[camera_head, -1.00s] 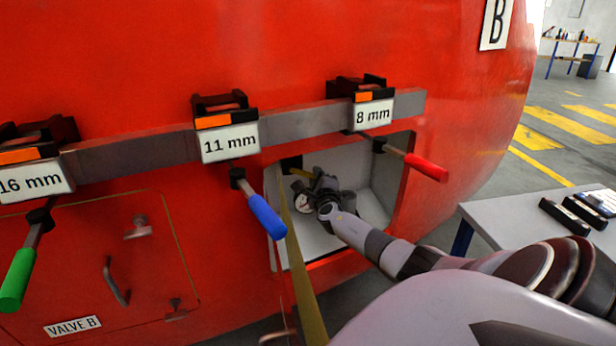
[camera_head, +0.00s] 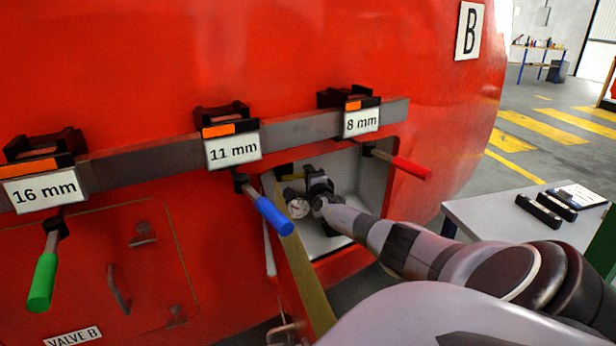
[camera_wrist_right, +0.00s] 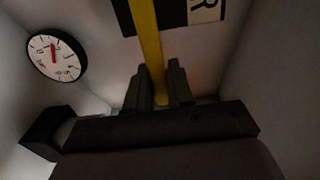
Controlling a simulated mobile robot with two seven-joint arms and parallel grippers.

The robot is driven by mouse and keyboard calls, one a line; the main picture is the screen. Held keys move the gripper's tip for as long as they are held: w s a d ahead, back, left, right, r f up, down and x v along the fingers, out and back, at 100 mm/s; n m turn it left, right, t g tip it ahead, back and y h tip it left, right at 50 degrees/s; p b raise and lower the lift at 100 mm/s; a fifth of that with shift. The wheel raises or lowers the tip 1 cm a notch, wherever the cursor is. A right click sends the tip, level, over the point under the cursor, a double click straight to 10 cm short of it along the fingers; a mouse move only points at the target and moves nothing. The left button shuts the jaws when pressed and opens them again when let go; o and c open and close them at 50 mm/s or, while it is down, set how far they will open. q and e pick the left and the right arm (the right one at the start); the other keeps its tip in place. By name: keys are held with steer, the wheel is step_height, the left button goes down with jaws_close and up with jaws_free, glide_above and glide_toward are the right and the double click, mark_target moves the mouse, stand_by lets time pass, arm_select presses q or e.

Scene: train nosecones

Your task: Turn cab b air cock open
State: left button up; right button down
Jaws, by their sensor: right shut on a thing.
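The air cock's yellow handle (camera_wrist_right: 145,35) runs up between the fingers of my right gripper (camera_wrist_right: 157,88) in the right wrist view, and the gripper is shut on it. In the head view my right gripper (camera_head: 316,182) is inside the open recess (camera_head: 345,170) of the red cab, below the 8 mm holder. Only a short piece of the yellow handle (camera_head: 291,177) shows there, left of the gripper. The cock's body is hidden. My left gripper is not in view.
A round gauge (camera_wrist_right: 55,56) sits beside the gripper. The recess door (camera_head: 305,285) hangs open at its left. Red (camera_head: 410,168), blue (camera_head: 274,215) and green (camera_head: 42,281) handled tools hang from the rail. A table (camera_head: 490,215) stands at right.

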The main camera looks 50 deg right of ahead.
stand_by(0.4)
steer(key=c, duration=1.1)
jaws_free()
steer(key=p+v, duration=0.5)
steer(key=v, duration=0.2)
steer(key=shift+s, duration=0.1)
